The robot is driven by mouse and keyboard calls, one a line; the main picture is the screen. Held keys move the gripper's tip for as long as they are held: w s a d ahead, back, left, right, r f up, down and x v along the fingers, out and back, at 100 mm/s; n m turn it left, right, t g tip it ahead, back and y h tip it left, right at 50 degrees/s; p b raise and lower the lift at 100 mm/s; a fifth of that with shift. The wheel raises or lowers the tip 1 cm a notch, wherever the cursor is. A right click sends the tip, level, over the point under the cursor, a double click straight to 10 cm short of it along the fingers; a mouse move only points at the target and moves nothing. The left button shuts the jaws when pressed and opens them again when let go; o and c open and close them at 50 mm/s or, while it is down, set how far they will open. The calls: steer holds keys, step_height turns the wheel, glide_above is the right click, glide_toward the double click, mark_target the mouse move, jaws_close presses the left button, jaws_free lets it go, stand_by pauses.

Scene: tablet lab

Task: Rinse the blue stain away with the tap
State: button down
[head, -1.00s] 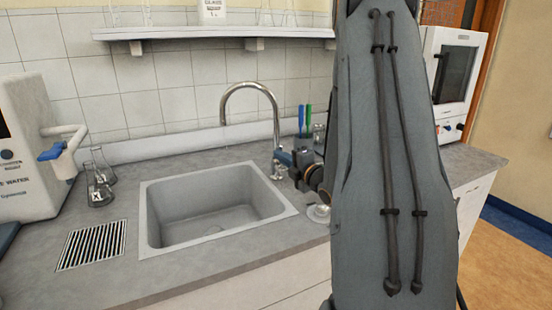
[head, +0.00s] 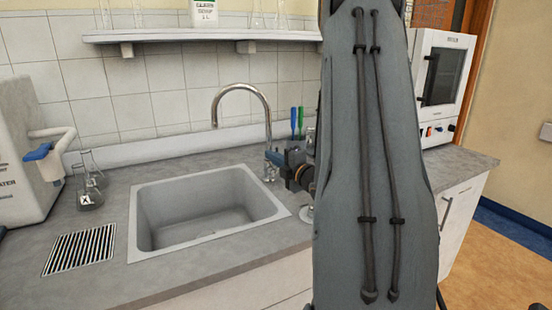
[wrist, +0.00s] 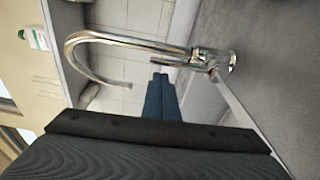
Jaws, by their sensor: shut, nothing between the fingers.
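The chrome tap (head: 243,92) stands at the back right corner of the grey sink (head: 280,214), its spout arching over the basin. No water shows at its mouth. No blue stain shows on the visible part of the basin; the near inner wall is hidden. My gripper (head: 271,156) is beside the tap's base. In the wrist view, the tap (wrist: 95,38) lies sideways and the blue fingers of my gripper (wrist: 160,76) are shut and empty. Their tips are close to the tap's lever (wrist: 172,62); I cannot tell whether they touch it.
Two flasks (head: 89,198) and a white water unit (head: 22,150) stand left of the sink. A drain grille (head: 80,250) lies in the counter. A shelf (head: 200,36) hangs above. Blue and green pens (head: 296,122) stand behind my arm, which hides the counter to the right.

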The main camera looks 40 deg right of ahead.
steer(key=s+a+b, duration=0.2)
steer(key=s+a, duration=0.1)
steer(key=s, duration=0.6)
steer(key=shift+b, duration=0.4)
